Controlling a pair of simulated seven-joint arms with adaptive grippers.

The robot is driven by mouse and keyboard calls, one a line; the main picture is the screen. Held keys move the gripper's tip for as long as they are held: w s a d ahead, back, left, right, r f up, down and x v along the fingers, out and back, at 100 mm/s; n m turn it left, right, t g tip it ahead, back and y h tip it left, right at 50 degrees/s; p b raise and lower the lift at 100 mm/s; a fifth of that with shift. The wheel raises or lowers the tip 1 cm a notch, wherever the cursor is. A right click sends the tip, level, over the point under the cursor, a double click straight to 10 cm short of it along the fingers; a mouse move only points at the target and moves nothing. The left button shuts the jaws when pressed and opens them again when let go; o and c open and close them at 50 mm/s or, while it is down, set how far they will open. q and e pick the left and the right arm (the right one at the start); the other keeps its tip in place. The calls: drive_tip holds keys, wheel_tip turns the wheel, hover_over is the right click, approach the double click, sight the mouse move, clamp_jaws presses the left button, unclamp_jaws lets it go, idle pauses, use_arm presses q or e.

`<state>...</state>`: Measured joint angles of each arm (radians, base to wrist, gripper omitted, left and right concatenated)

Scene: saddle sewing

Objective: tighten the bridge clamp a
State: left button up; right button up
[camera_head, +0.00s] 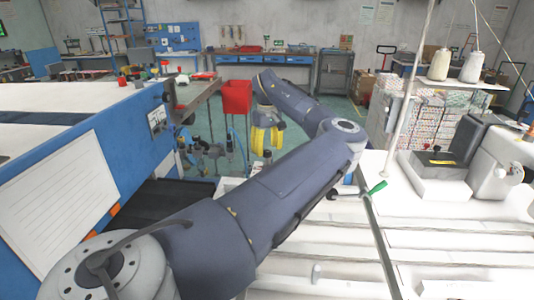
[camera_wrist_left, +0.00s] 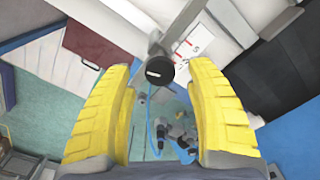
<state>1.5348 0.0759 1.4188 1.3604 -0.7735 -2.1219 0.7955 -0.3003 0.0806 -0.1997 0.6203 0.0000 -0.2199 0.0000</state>
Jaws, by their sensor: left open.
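My left gripper (camera_head: 266,138) shows its yellow fingers beyond the arm, pointing down near the far edge of the white table. In the left wrist view the yellow fingers (camera_wrist_left: 162,78) stand wide apart and are open. A round black knob end (camera_wrist_left: 158,71) on a grey shaft shows between the fingertips; I see no contact with either finger. A green-handled lever (camera_head: 376,187) on a metal fitting lies on the white table, right of my left arm. I cannot tell which part is bridge clamp a. My right gripper is not in view.
A white sewing machine (camera_head: 490,165) stands at the right, with thread cones (camera_head: 440,64) above it. A blue-sided bench (camera_head: 120,150) fills the left. Grey fittings with blue hoses (camera_head: 208,152) hang left of my gripper. A red bin (camera_head: 236,97) stands behind. The front white table is mostly clear.

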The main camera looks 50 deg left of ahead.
use_arm(q)
drive_tip(key=shift+f, duration=1)
drive_tip(key=shift+c, duration=0.3)
clamp_jaws()
